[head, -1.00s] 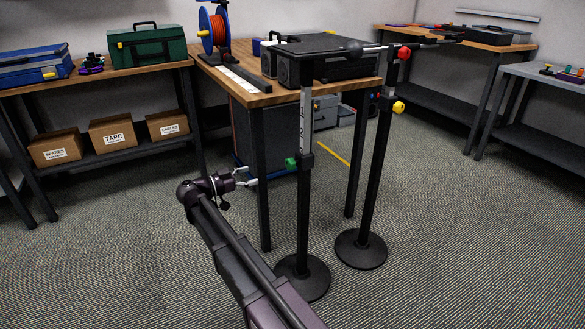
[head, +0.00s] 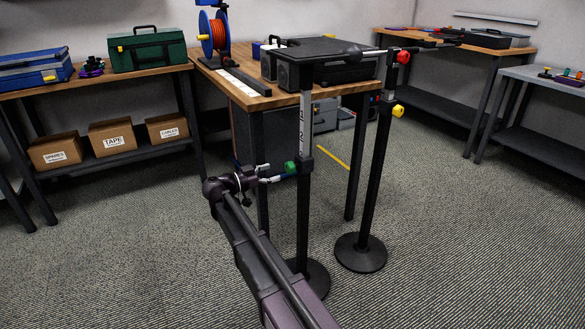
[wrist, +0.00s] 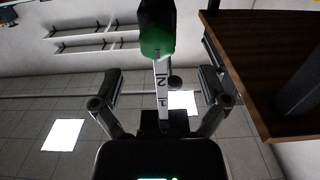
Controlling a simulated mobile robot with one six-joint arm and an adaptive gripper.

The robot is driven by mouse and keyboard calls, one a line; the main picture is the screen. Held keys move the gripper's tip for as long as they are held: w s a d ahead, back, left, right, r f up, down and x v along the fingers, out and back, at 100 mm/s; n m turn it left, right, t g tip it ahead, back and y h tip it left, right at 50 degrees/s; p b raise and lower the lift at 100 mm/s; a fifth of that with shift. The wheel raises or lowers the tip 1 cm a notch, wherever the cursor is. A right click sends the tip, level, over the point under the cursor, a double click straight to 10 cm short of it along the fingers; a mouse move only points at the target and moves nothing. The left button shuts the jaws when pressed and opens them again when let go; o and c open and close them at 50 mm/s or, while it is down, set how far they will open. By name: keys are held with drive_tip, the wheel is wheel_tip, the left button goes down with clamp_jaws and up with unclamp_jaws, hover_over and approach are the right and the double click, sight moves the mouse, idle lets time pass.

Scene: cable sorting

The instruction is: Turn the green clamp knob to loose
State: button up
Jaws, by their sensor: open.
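The green clamp knob (head: 291,167) sits on the left side of the near black stand's clamp collar, partway up its post (head: 304,215). My gripper (head: 273,173) is at the knob's left, with its fingers spread. In the wrist view, the green knob (wrist: 157,42) lies ahead, roughly centred between my open fingers (wrist: 158,78). It appears just beyond the fingertips, and nothing is held. Whether a finger touches the knob I cannot tell. The marked white scale strip (wrist: 162,85) of the post shows below the knob in that view.
A second stand (head: 371,190) with a yellow knob (head: 397,111) and a red knob (head: 403,57) is to the right. The wooden table (head: 262,98) stands close behind, its leg near my gripper. Open carpet lies left and right.

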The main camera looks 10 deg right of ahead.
sight(286, 168)
drive_tip(key=shift+x, duration=3.15)
drive_tip(key=shift+c, duration=0.2)
